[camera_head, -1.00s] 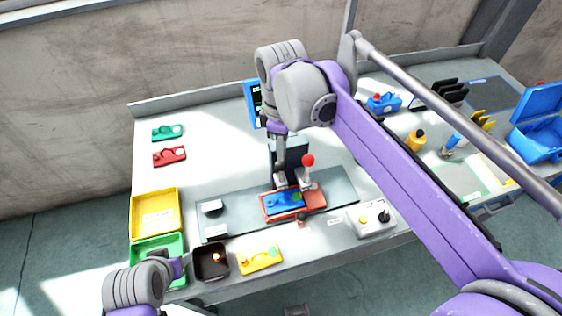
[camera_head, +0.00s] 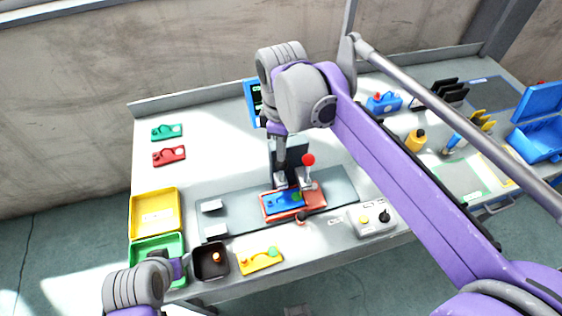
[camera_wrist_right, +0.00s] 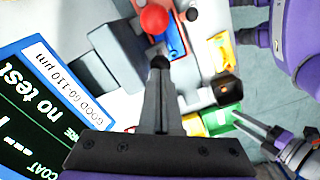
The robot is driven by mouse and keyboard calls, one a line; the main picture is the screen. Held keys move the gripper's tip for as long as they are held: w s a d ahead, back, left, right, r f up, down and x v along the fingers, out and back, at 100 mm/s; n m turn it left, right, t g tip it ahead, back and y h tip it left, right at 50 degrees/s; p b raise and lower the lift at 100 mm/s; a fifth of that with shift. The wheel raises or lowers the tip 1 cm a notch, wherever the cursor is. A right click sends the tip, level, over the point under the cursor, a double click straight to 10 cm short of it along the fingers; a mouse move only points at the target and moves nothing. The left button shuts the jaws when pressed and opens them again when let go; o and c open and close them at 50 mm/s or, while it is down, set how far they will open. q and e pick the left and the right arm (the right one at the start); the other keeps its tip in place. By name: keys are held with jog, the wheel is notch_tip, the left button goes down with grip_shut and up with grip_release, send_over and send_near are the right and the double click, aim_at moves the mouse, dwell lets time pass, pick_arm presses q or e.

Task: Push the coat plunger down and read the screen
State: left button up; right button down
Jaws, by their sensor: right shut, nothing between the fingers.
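The coat plunger's red ball knob (camera_head: 308,160) stands up beside the dark gauge block (camera_head: 289,153), above a blue plate (camera_head: 284,202) lying in a red holder (camera_head: 312,200). The red knob is at the top of the right wrist view (camera_wrist_right: 154,18). My right gripper (camera_head: 281,182) is shut and empty. In its wrist view, its fingertips (camera_wrist_right: 160,62) are just below the knob in the picture, apart from it. The screen (camera_wrist_right: 40,125) reads "no test", with dashes, "COAT" and "GOOD 60-110 µm". My left gripper (camera_head: 178,267) is at the lower left; its jaws are unclear.
A yellow tray (camera_head: 136,217), a green tray (camera_head: 137,250) and a black bin (camera_head: 199,264) stand at the left. A yellow plate (camera_head: 259,260) and a grey button box (camera_head: 360,226) lie along the front edge. Green (camera_head: 160,133) and red (camera_head: 164,157) plates lie behind.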

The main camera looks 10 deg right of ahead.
aim_at(282, 166)
pick_arm(q)
jog(key=shift+s+f+b, duration=0.2)
jog(key=shift+f+b, duration=0.4)
jog(key=shift+f, duration=0.15)
jog(key=shift+s+f+b, duration=0.2)
jog(key=shift+f+b, duration=0.35)
jog(key=shift+f, duration=0.2)
pick_arm(e)
jog(key=shift+f, duration=2.35)
pick_arm(q)
jog(key=shift+s+f+b, duration=0.15)
jog(key=shift+f+b, duration=0.15)
jog(key=shift+b, duration=0.05)
pick_arm(e)
jog(key=shift+s+f, duration=0.2)
jog(key=shift+f, duration=0.3)
pick_arm(q)
jog(key=shift+s, duration=0.1)
pick_arm(e)
jog(key=shift+d, duration=0.1)
jog(key=shift+r, duration=0.1)
